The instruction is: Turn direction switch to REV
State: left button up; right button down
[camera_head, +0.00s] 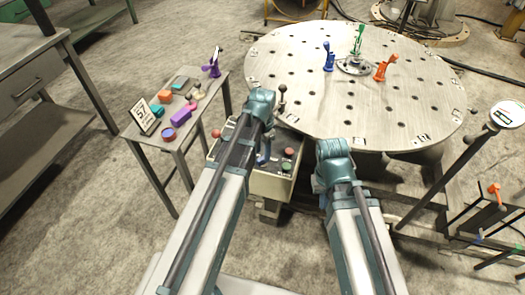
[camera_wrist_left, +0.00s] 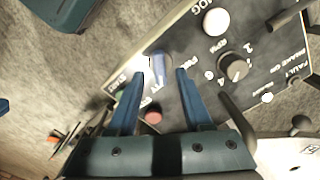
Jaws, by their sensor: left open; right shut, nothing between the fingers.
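The control box (camera_head: 255,184) stands between my arms in the head view. In the left wrist view its dark panel (camera_wrist_left: 200,60) carries a blue switch lever (camera_wrist_left: 160,68), which looks like the direction switch. My left gripper (camera_wrist_left: 160,73) is open, with one blue finger on each side of this lever; contact cannot be told. The lettering by the lever is partly hidden, so its setting is unclear. My left gripper (camera_head: 263,153) also shows over the box in the head view. My right gripper (camera_head: 322,200) is shut and empty, right of the box, its fingers mostly hidden.
On the panel are an RPM knob (camera_wrist_left: 233,66), a white button (camera_wrist_left: 215,22), a red button (camera_wrist_left: 152,116) and a green one (camera_wrist_left: 120,97). A black-knobbed lever (camera_head: 282,92) rises behind the box. A round perforated table (camera_head: 350,105) stands beyond; a small side table (camera_head: 180,140) is left.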

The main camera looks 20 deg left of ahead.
aim_at(263, 158)
pick_arm(q)
notch_tip(263, 158, up, 11)
jog(key=p, duration=0.9)
jog(key=shift+p, duration=0.4)
jog(key=shift+f, duration=0.15)
jog(key=s+d+n+y, duration=0.1)
jog(key=s+d+n, duration=0.2)
jog(key=s+d, duration=0.7)
jog(key=s+r, duration=0.1)
jog(key=s, duration=0.3)
jog(key=shift+s+d+n+p, duration=0.15)
jog(key=shift+d+n+p, duration=0.1)
jog(key=shift+n+p, duration=0.15)
